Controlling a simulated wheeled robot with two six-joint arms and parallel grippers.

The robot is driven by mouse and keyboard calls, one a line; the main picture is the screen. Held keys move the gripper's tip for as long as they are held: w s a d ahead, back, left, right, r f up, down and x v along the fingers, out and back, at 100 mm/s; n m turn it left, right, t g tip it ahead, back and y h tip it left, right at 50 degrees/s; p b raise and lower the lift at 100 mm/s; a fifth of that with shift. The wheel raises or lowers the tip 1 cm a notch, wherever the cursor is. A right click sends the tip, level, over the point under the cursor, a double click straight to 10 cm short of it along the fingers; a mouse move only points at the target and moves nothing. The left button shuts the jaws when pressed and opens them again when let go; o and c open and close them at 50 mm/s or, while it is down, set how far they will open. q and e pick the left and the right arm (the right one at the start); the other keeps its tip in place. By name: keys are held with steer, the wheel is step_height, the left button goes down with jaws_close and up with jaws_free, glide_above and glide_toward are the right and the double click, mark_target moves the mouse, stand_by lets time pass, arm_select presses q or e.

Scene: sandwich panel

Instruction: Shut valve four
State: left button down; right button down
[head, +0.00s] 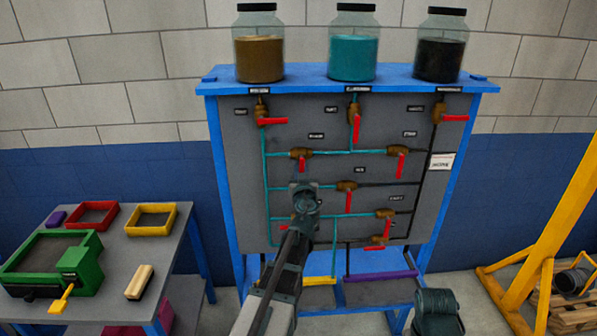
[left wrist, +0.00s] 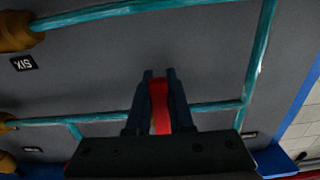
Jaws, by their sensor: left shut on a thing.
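A grey panel (head: 231,184) in a blue frame carries teal and dark pipes and several brass valves with red handles. My left gripper (head: 303,182) is in front of its left half. In the left wrist view my left gripper (left wrist: 159,88) is shut on a red handle (left wrist: 160,108). It appears to belong to the left valve (head: 301,153) of the second row, whose handle points down across its horizontal pipe. That valve's label (head: 316,136) is too small to read. A "SIX" label (left wrist: 24,62) shows upside down.
Three jars stand on the panel's top, holding brown (head: 259,58), teal (head: 353,58) and black (head: 439,60) contents. A side table (head: 152,255) at left holds trays and a green device (head: 65,265). A yellow frame (head: 560,215) stands at right.

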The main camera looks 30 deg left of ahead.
arm_select(q)
steer(key=shift+d, duration=0.15)
stand_by(0.5)
steer(key=c, duration=0.8)
jaws_free()
steer(key=v, duration=1.3)
steer(key=shift+s, duration=0.35)
steer(key=shift+d, duration=0.15)
